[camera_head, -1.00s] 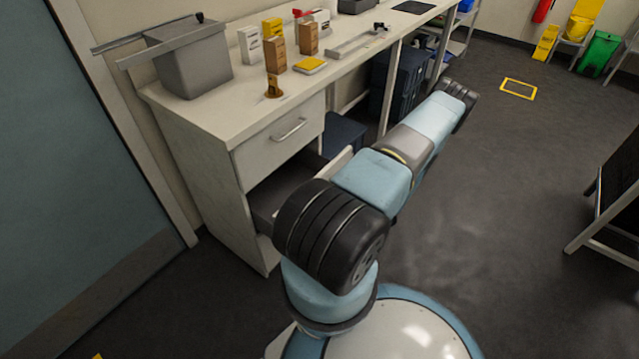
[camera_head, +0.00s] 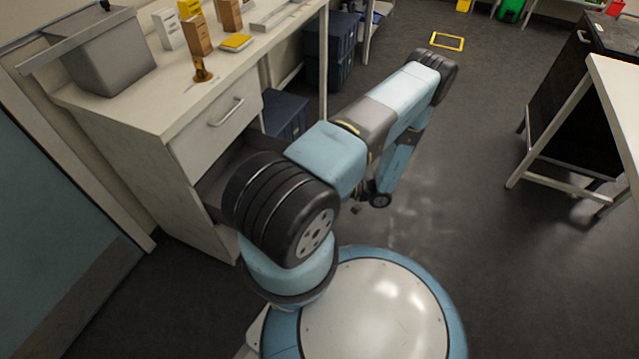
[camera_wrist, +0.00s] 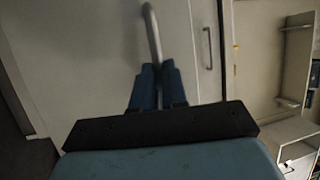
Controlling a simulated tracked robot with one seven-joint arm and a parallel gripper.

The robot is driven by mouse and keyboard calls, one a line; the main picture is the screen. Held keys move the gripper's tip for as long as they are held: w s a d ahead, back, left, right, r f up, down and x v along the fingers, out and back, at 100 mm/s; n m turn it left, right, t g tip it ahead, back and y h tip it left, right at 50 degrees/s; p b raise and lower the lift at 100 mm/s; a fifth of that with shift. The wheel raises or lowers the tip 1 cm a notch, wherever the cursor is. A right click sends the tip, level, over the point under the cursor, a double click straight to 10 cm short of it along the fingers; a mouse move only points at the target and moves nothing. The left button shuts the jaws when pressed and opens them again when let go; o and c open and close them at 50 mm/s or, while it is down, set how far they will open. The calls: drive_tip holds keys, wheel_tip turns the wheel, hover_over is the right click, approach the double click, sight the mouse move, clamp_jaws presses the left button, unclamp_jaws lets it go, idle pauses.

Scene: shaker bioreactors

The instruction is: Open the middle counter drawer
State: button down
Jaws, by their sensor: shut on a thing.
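The counter drawer unit (camera_head: 140,185) is at the left in the head view. Its top drawer (camera_head: 215,135) is shut, with a bar handle. Below it the middle drawer (camera_head: 222,172) stands pulled out; part of its dark inside shows, and my arm hides its front. In the wrist view my gripper (camera_wrist: 158,76) is shut on the curved metal handle (camera_wrist: 152,35) of a pale drawer front (camera_wrist: 85,60). Another handle (camera_wrist: 207,48), on a panel farther back, shows to the right. My gripper's hold on the handle is hidden in the head view.
The countertop (camera_head: 150,110) bears a grey bin (camera_head: 110,55), small boxes (camera_head: 197,35) and an amber item (camera_head: 201,70). A dark blue container (camera_head: 285,115) is under the counter. A white-framed table (camera_head: 610,110) stands right. Open floor lies between.

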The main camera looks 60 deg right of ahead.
drive_tip(key=shift+s+a+f, duration=0.1)
drive_tip(key=shift+a+f, duration=0.1)
drive_tip(key=shift+a, duration=0.05)
drive_tip(key=c, duration=1.2)
unclamp_jaws()
drive_tip(key=shift+d, duration=0.15)
drive_tip(key=shift+o, duration=0.2)
drive_tip(key=shift+r, duration=0.1)
drive_tip(key=shift+d, duration=0.1)
drive_tip(key=v, duration=1.3)
drive_tip(key=shift+s+d, duration=0.15)
drive_tip(key=shift+s, duration=0.1)
drive_tip(key=shift+r, duration=0.1)
